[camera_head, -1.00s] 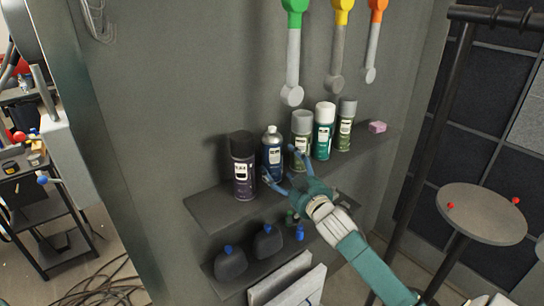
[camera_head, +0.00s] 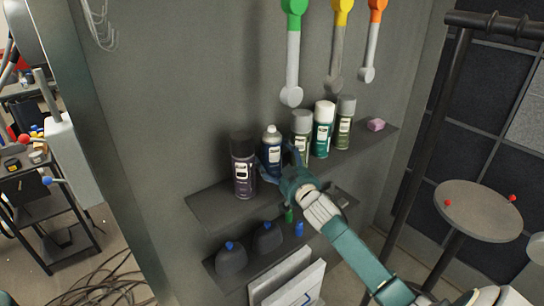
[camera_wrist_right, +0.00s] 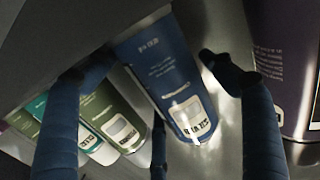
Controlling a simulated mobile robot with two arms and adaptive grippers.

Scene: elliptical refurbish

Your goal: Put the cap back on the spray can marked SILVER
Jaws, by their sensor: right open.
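A blue spray can (camera_head: 272,145) with no cap, its bare nozzle top showing, stands upright on the upper shelf. It also shows large in the right wrist view (camera_wrist_right: 165,62). My right gripper (camera_head: 281,165) is open, with fingers on both sides of this can; I cannot tell whether they touch it. In the wrist view, the fingers (camera_wrist_right: 154,82) spread around the can and one shows below it. I cannot make out a loose cap. My left gripper is out of view.
A dark purple can (camera_head: 242,180) stands close left of the blue one. A grey-capped green can (camera_head: 302,133), a white-capped teal can (camera_head: 323,138) and an olive can (camera_head: 344,130) stand right. A pink block (camera_head: 375,125) lies at the shelf's (camera_head: 215,205) right end.

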